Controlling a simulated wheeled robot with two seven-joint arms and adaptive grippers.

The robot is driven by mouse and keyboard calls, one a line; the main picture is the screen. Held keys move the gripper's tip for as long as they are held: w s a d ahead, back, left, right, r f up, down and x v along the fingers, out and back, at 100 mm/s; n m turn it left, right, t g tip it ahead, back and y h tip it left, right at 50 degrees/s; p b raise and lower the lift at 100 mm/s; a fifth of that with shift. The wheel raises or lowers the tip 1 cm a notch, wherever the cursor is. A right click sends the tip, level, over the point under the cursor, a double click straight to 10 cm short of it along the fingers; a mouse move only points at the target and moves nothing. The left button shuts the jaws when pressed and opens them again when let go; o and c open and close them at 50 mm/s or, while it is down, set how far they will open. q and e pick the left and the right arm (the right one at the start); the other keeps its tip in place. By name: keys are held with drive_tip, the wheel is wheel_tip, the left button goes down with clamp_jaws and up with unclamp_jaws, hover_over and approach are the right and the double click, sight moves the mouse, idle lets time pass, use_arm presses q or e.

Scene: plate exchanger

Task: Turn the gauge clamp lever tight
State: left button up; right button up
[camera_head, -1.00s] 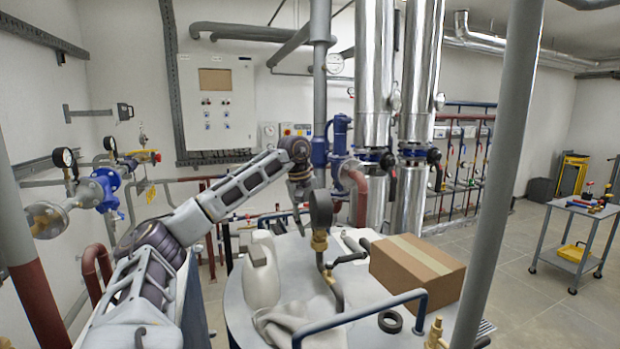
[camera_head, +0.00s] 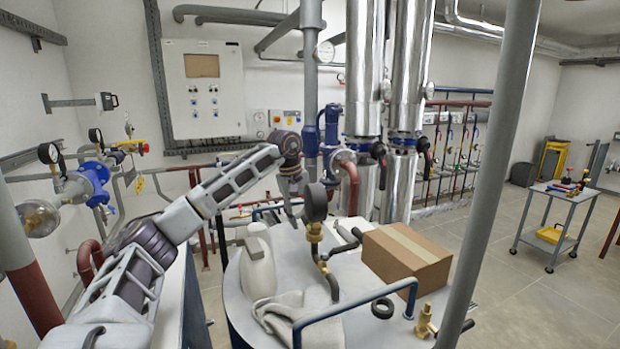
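A dark round gauge (camera_head: 316,202) stands upright, seen edge-on, on a brass fitting (camera_head: 314,233) above the round tank top. A dark lever-like bar (camera_head: 344,246) sticks out to the right, beside the brass fitting and pipe; I cannot tell for sure that it is the clamp lever. My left gripper (camera_head: 296,213) hangs fingers-down just left of the gauge, apart from the lever. Its fingers are small and partly overlap in this view, so their opening is unclear. My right gripper is not in view.
On the tank top (camera_head: 352,329) are a white jug (camera_head: 258,268), a cloth (camera_head: 290,312), a cardboard box (camera_head: 405,256) and a black ring (camera_head: 382,308). A blue rail (camera_head: 352,312) crosses the front. A grey post (camera_head: 495,170) stands at right.

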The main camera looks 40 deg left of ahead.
use_arm(q)
wheel_tip(320, 180, up, 13)
drive_tip(key=s+a, duration=0.1)
drive_tip(key=s, duration=0.1)
idle(1.2)
drive_tip(key=shift+s+a+r, duration=0.1)
drive_tip(key=shift+s+r, duration=0.05)
drive_tip(key=shift+r, duration=0.1)
